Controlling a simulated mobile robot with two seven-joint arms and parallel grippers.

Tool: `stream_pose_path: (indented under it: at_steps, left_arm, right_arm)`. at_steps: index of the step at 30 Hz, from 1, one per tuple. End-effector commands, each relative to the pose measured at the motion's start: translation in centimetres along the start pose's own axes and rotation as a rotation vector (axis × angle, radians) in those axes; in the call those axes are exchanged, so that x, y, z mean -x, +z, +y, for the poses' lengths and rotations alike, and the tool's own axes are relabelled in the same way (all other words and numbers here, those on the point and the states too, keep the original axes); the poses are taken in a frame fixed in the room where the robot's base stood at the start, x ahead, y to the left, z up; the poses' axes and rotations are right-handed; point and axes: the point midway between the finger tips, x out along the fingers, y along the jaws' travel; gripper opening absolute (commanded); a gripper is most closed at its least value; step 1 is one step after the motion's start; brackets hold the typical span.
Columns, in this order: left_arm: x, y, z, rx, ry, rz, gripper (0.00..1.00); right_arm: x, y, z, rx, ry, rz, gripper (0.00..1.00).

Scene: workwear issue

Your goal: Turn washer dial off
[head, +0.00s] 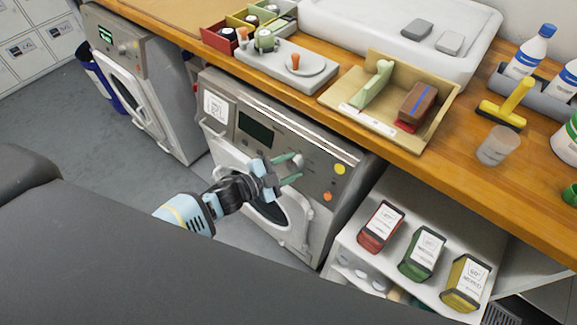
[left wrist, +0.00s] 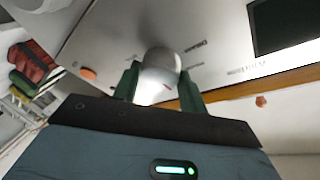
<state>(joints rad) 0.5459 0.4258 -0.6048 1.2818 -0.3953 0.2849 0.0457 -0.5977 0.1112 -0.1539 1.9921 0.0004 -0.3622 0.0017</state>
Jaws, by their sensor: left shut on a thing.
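The washer (head: 262,150) is the nearer of two front-loading machines under the wooden counter. Its panel has a dark display, a yellow button (head: 340,169) and an orange button (head: 327,196). My left gripper (head: 297,168) is at the middle of this panel, its green fingers pointing at it. In the left wrist view the pale round washer dial (left wrist: 160,68) sits between the two fingers, and my left gripper (left wrist: 160,88) is shut on it. In the head view the fingers hide most of the dial, and its pointer setting cannot be read. My right gripper is not in view.
The counter (head: 440,172) above overhangs the panel and carries a wooden tray (head: 445,115), a grey board and bottles. The round washer door (head: 272,212) is below my gripper. A shelf (head: 350,228) with red, green and yellow containers stands to the right.

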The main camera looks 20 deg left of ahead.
Motion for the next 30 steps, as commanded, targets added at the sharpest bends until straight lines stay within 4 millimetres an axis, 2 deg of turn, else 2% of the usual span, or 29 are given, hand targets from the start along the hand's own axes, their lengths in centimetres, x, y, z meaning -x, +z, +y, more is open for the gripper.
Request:
stream_pose_path:
  at_steps: [9, 23, 24, 28, 30]
  left_arm:
    - [0.03, 0.03, -0.06, -0.098, 0.033, -0.008, 0.19]
    - [0.03, 0.06, 0.02, -0.111, 0.038, -0.009, 0.19]
    - [0.03, 0.06, 0.01, -0.111, 0.038, -0.009, 0.45]
    - [0.03, 0.05, 0.01, -0.11, 0.038, -0.008, 0.62]
    - [0.02, 0.04, 0.0, -0.11, 0.038, -0.008, 0.64]
  right_arm:
    - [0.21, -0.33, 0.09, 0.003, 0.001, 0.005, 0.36]
    - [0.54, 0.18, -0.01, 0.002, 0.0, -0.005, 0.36]
    - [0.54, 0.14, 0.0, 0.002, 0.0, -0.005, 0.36]
    - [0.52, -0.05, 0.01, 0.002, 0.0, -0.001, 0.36]
    - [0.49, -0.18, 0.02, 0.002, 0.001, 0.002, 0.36]
